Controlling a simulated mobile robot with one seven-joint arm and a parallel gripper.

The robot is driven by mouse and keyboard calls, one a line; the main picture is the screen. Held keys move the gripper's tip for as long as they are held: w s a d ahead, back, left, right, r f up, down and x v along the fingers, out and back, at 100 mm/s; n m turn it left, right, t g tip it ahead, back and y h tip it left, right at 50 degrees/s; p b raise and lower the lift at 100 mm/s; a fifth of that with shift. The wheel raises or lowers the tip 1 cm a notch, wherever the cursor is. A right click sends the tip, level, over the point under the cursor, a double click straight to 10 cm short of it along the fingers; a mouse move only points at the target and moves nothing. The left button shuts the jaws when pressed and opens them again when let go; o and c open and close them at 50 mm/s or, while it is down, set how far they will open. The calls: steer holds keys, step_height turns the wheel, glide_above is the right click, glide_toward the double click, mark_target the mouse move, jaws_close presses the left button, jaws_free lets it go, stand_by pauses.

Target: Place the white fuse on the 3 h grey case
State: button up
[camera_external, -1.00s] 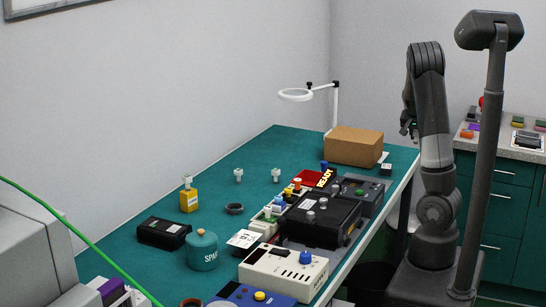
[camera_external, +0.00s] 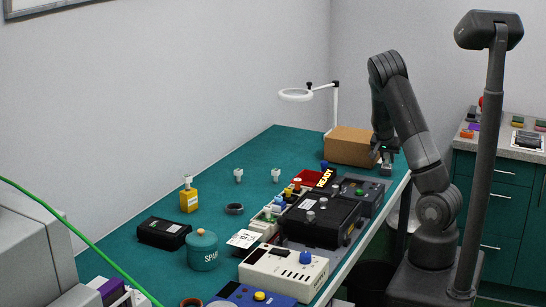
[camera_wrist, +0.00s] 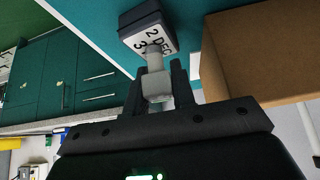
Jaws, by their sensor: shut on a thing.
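My gripper (camera_external: 386,163) is at the far end of the bench beside the cardboard box. In the wrist view my gripper (camera_wrist: 158,88) is shut on a white fuse (camera_wrist: 157,82), held between its two fingers. A small grey case (camera_wrist: 137,28) with a white label reading "2 DEC" and a partly hidden "3" lies just beyond the fuse. The fuse tip overlaps the label in this view; I cannot tell whether they touch. In the external view my gripper covers most of the case.
A cardboard box (camera_external: 350,146) stands close beside my gripper. Two more white fuses (camera_external: 238,175) stand on the green bench (camera_external: 285,150), and another tops a yellow block (camera_external: 188,201). Black units (camera_external: 322,222) line the front edge. A ring lamp (camera_external: 296,95) rises behind the box.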

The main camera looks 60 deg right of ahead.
steer(key=shift+f, duration=0.15)
steer(key=o, duration=1)
steer(key=shift+v, duration=6.15)
steer(key=shift+d, duration=0.1)
